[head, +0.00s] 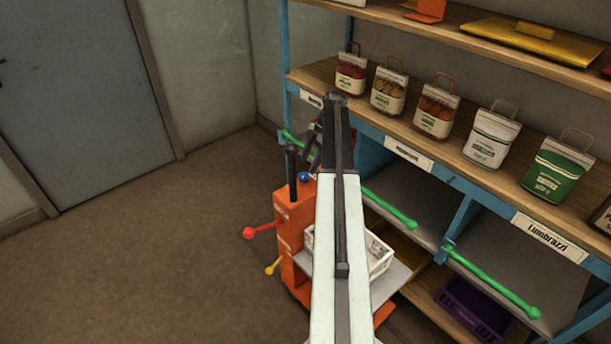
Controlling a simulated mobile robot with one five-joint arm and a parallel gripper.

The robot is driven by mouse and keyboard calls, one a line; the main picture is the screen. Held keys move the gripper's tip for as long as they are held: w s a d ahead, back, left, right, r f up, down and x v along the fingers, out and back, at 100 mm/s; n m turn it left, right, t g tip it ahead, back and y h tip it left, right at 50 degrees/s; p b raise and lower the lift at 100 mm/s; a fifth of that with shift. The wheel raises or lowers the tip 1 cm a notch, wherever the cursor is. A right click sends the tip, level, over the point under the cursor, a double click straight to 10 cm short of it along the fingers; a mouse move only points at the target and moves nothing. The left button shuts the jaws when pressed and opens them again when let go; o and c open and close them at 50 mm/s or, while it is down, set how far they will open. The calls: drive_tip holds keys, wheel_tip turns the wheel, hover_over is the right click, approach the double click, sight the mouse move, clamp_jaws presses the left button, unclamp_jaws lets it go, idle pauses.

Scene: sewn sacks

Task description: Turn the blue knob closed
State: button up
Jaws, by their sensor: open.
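The blue knob (304,177) is a small round ball on top of an orange post (290,235). It sits close to the shelf front, left of my arm. My gripper (314,146) is dark and partly hidden behind the end of my arm. In the picture it lies just above and to the right of the blue knob. Its jaws are open, and I see nothing between them. I cannot tell how far it is from the knob in depth. The knob's stem and its turn position are too small to make out.
The post also carries a red knob (249,233), a yellow lever (272,268) and a black handle (291,170). The shelf (410,130) with several sacks is at right. The floor (140,270) at left is clear.

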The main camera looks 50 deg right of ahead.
sight(304, 175)
drive_tip(key=b+x, duration=0.4)
drive_tip(key=x, duration=0.1)
drive_tip(key=shift+s+f, duration=0.1)
drive_tip(key=shift+f, duration=0.25)
drive_tip(key=shift+r, duration=0.15)
drive_tip(key=shift+c, duration=0.3)
